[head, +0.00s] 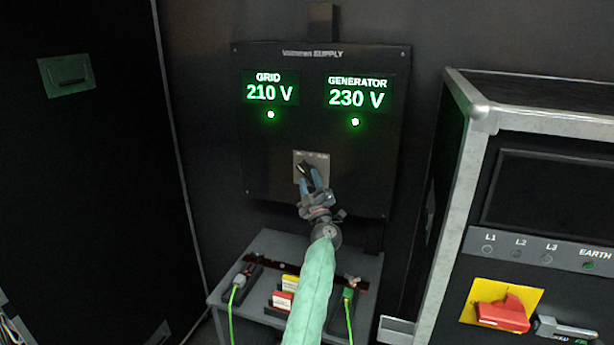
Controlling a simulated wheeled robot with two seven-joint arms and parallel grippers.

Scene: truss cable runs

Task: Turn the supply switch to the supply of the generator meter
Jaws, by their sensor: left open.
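The supply panel (282,142) hangs on the back wall. Its grid meter (270,91) reads 210 V and its generator meter (356,97) reads 230 V, each with a lit green lamp below. The supply switch (304,170) is a dark knob on a small grey plate low on the panel. My left gripper (311,178) is open, its blue fingers at the knob, partly hiding it. I cannot tell whether they touch it, nor clearly which way the knob points. My right gripper is not in view.
Below the panel a grey table (270,243) bears connectors with green cables (231,300). At right stands a metal-edged case (455,170) with a red rotary switch (503,313) on a yellow plate. A black case stands at left.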

